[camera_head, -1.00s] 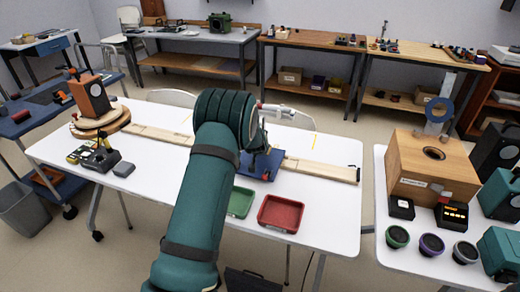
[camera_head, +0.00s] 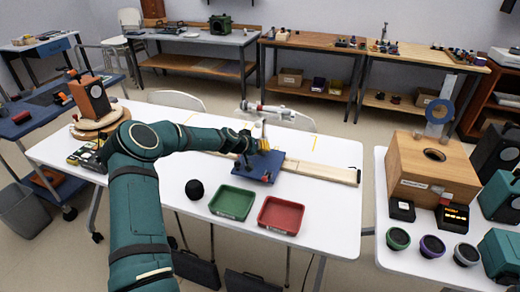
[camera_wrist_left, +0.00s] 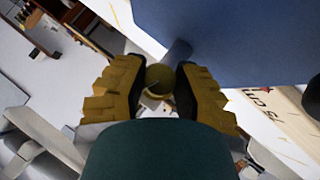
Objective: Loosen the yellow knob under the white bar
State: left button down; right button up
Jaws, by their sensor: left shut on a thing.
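The white bar (camera_head: 270,108) lies across the top of a fixture on a blue base plate (camera_head: 261,172) in the middle of the white table. My left gripper (camera_head: 258,143) is at this fixture, just below the bar, coming in from the left. In the left wrist view its yellow-brown fingers (camera_wrist_left: 157,88) are on either side of the round, dark yellow knob (camera_wrist_left: 159,77), shut on it. A blue part (camera_wrist_left: 235,40) of the fixture fills the upper right there. In the head view the gripper mostly hides the knob. My right gripper is not in view.
A green tray (camera_head: 232,203) and a red tray (camera_head: 281,215) stand in front of the fixture. A black ball (camera_head: 195,189) lies left of them. A wooden rail (camera_head: 320,171) runs right from the fixture. An orange device (camera_head: 90,97) stands at the table's left end.

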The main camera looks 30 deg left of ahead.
pick_arm(q)
jog(key=shift+d+f+n+t+h, duration=0.15)
jog(key=shift+n+t+h, duration=0.35)
jog(key=shift+h, duration=0.5)
jog(key=shift+d, duration=0.1)
jog(key=c, duration=1)
grip_release()
jog(key=shift+o, duration=0.2)
jog(key=shift+s+a, duration=0.2)
jog(key=shift+a, duration=0.05)
jog(key=v, duration=1.1)
jog(key=shift+s+r, duration=0.1)
jog(key=shift+r, duration=0.15)
